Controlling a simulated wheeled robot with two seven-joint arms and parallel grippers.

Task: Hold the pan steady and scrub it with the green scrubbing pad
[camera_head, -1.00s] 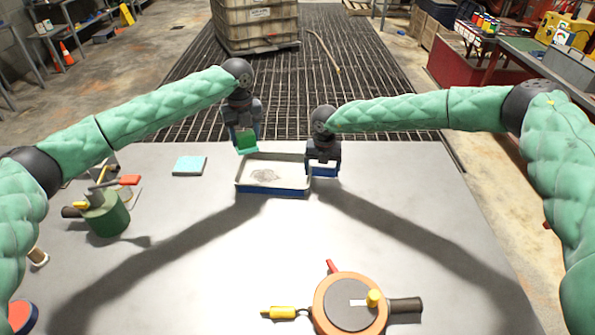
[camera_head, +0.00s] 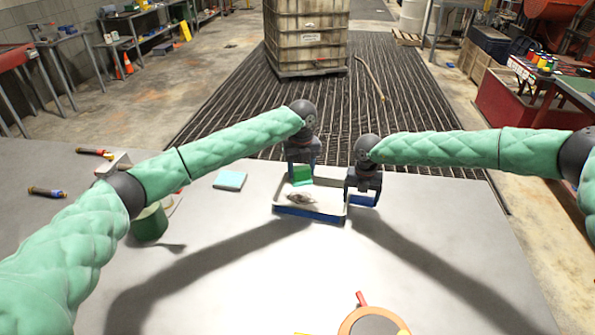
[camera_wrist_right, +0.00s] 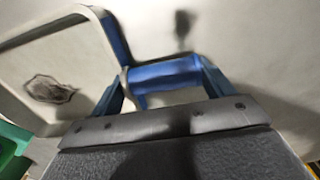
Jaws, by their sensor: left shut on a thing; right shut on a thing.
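The pan (camera_head: 325,214) is a shallow rectangular tray, pale inside and blue outside, lying on the grey table. A dark stain (camera_head: 300,198) marks its floor and also shows in the right wrist view (camera_wrist_right: 50,90). My right gripper (camera_head: 362,196) is shut on the blue handle (camera_wrist_right: 165,74) at the pan's right end. My left gripper (camera_head: 302,167) is shut on the green scrubbing pad (camera_head: 302,176), at the pan's far side, behind the stain. Whether the pad touches the pan floor is unclear. A green edge, likely the pad (camera_wrist_right: 12,145), shows in the right wrist view.
A light-blue pad (camera_head: 229,180) lies left of the pan. A green canister (camera_head: 149,224) stands further left, partly behind my left arm. An orange round object (camera_head: 372,322) is at the near edge.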

